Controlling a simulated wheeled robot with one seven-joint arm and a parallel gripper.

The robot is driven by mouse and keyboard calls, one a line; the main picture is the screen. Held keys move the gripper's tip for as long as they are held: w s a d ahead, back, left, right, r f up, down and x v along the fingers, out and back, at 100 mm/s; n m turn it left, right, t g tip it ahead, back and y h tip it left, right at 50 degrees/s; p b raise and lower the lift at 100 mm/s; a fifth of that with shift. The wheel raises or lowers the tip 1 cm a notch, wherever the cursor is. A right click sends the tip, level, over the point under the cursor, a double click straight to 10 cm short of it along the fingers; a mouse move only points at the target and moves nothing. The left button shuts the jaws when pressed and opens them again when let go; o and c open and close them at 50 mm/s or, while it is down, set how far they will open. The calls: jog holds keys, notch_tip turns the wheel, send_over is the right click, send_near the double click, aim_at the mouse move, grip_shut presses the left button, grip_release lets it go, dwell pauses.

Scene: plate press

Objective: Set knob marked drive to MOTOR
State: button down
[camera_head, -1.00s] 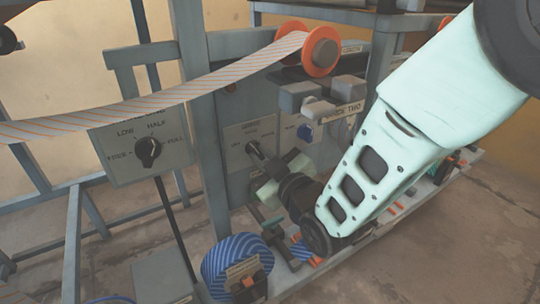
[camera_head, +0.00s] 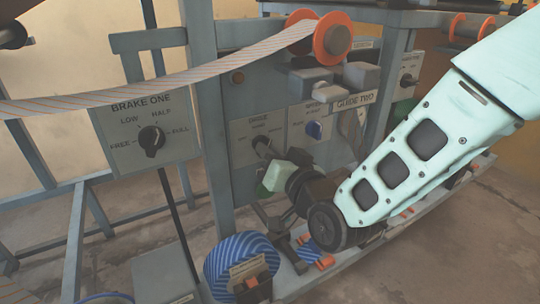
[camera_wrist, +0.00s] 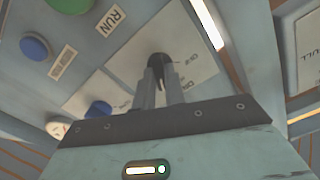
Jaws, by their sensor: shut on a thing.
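The drive knob (camera_wrist: 158,62) is dark and sits on a pale label plate (camera_head: 255,132); in the head view the plate's upper word looks like DRIVE but is small and partly blurred. My gripper (camera_head: 268,150) reaches the plate from the lower right. In the wrist view its two fingers (camera_wrist: 159,85) are closed around the knob. The fingers and wrist hide part of the plate, so I cannot read which position the knob points to. Part of the plate's lettering, upside down, shows in the wrist view.
The BRAKE ONE knob (camera_head: 151,140) is on a plate to the left. A blue knob (camera_head: 314,130) is right of the drive plate. A striped web (camera_head: 180,82) runs to an orange-flanged roller (camera_head: 333,42) above. A blue striped roll (camera_head: 240,262) lies below.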

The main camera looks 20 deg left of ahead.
jog(key=m, duration=0.6)
jog(key=shift+m, duration=0.4)
dwell(0.4)
jog(key=c, duration=1.5)
grip_release()
jog(key=shift+o, duration=0.2)
